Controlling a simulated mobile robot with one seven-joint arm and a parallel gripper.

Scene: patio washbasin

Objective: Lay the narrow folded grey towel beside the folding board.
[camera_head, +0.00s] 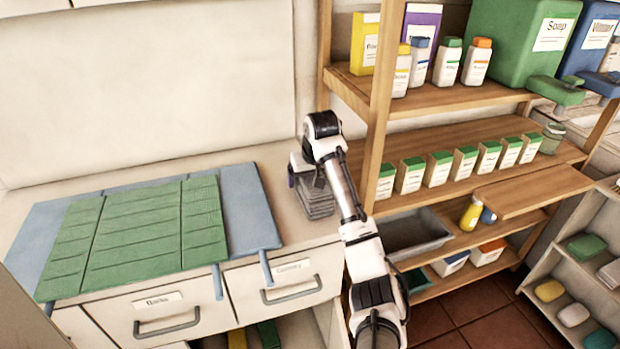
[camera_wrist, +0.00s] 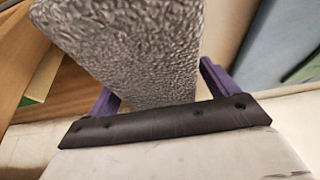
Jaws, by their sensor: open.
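The narrow folded grey towel (camera_head: 317,204) is on the counter, to the right of the folding board and below my gripper. The folding board (camera_head: 150,228) lies flat on the counter, with green panels over a blue layer. My gripper (camera_head: 306,178) is over the towel, with its fingers partly hidden by the wrist in the head view. In the wrist view, the open purple fingers of my gripper (camera_wrist: 160,92) stand on either side of the rough grey towel (camera_wrist: 130,45). I cannot tell whether either finger touches it.
The wooden shelf unit (camera_head: 372,130) stands close to the right of my arm, holding bottles and a row of small boxes. Bare counter (camera_head: 285,205) shows between the board and the towel. Drawers with handles (camera_head: 290,289) are below the counter front.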

